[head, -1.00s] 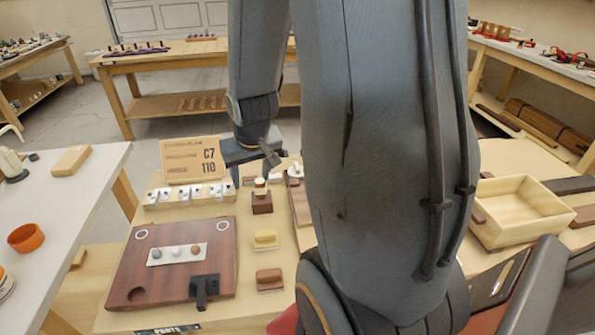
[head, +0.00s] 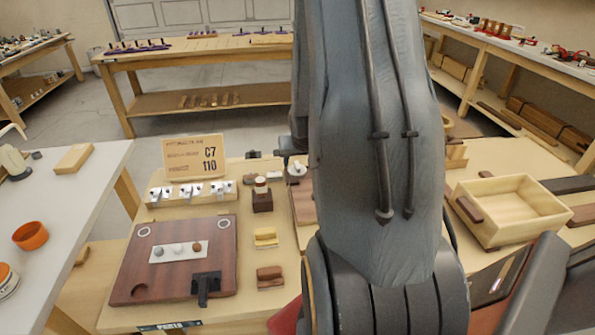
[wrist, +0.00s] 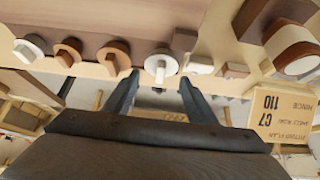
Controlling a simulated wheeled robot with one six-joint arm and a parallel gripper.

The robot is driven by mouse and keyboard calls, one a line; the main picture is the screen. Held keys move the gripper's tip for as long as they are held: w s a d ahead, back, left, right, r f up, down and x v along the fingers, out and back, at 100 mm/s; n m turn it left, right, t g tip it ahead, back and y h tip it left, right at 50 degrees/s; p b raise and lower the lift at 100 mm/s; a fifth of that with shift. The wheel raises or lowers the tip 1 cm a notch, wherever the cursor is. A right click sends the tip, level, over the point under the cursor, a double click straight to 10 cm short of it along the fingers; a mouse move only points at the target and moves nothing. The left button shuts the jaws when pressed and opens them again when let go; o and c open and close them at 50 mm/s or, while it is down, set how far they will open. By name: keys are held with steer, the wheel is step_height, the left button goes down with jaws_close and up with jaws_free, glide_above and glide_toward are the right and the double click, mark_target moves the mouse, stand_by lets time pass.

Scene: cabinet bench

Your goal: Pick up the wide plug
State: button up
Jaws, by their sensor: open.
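In the wrist view my gripper (wrist: 159,82) is open, its two fingers apart with nothing between them. A pale plug with a round collar and narrow stem (wrist: 160,66) lies in line with the gap, just beyond the fingertips. Two brown plugs (wrist: 113,56) (wrist: 67,50) and another pale one (wrist: 28,48) stand in the same row to its left. I cannot tell for certain which is the wide plug. In the head view a pale round piece (head: 297,169) shows beside my arm. My gripper is mostly hidden behind the arm there.
A cardboard sign (head: 195,157) stands behind a rack of pale parts (head: 190,193). A brown board (head: 150,260), a block with a pale-topped piece (head: 262,200) and small yellow and brown blocks sit in front. An open wooden box (head: 510,215) is at right.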

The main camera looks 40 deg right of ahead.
mark_target(297, 164)
steer(key=shift+p+x, duration=0.55)
steer(key=shift+x, duration=1.6)
steer(key=c, duration=0.4)
